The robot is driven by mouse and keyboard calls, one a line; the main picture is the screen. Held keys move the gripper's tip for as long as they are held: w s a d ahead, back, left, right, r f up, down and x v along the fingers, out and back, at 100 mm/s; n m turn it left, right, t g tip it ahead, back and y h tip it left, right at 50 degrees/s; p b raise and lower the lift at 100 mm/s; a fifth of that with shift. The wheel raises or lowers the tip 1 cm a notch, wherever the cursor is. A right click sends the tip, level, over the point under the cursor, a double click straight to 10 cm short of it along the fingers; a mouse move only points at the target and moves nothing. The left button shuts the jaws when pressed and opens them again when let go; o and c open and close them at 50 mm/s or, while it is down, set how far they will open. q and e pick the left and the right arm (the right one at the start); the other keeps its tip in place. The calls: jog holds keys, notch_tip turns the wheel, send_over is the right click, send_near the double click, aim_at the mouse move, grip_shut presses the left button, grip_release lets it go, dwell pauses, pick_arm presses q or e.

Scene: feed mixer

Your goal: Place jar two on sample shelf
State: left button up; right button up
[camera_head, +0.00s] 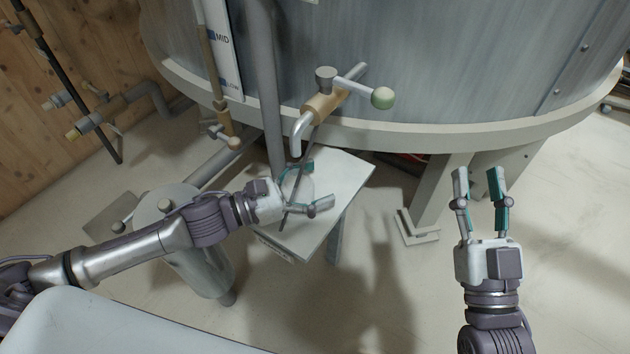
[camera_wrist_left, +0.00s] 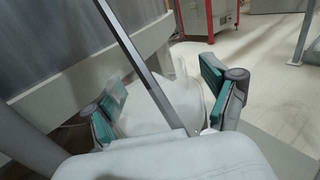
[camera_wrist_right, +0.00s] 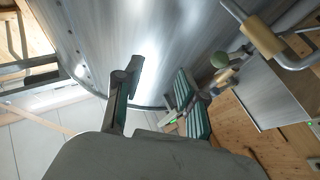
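A clear jar (camera_head: 297,186) stands over a small white shelf (camera_head: 346,172) below the tap; whether it rests on the shelf is unclear. It also shows, see-through, in the left wrist view (camera_wrist_left: 178,98). My left gripper (camera_head: 313,186) has its two fingers spread on either side of the jar. The left wrist view shows the teal pads close to the glass, but contact cannot be told. A thin dark rod (camera_wrist_left: 137,62) crosses in front of the jar. My right gripper (camera_head: 480,188) is open and empty at the right, away from the shelf.
A tap (camera_head: 325,104) with a bent spout hangs just above the shelf, on the large metal tank (camera_head: 430,60). A metal cylinder (camera_head: 190,258) stands below my left arm.

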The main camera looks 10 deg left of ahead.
pick_arm(q)
jog(key=shift+a, duration=0.1)
jog(key=p+v, duration=0.1)
jog(key=v, duration=0.9)
jog(key=shift+s+a, duration=0.15)
jog(key=shift+s, duration=0.1)
jog(key=shift+s+a+r+p, duration=0.1)
jog(key=shift+s+a+p, duration=0.25)
jog(key=shift+a, duration=0.2)
pick_arm(e)
notch_tip(320, 180, down, 6)
jog(key=w+g+h, duration=0.1)
jog(key=g, duration=0.3)
jog(key=shift+w+d+f, duration=0.2)
jog(key=shift+w+d, duration=0.05)
jog(key=shift+d, duration=0.05)
pick_arm(q)
jog(key=shift+s, duration=0.15)
pick_arm(e)
jog(key=shift+s, duration=0.1)
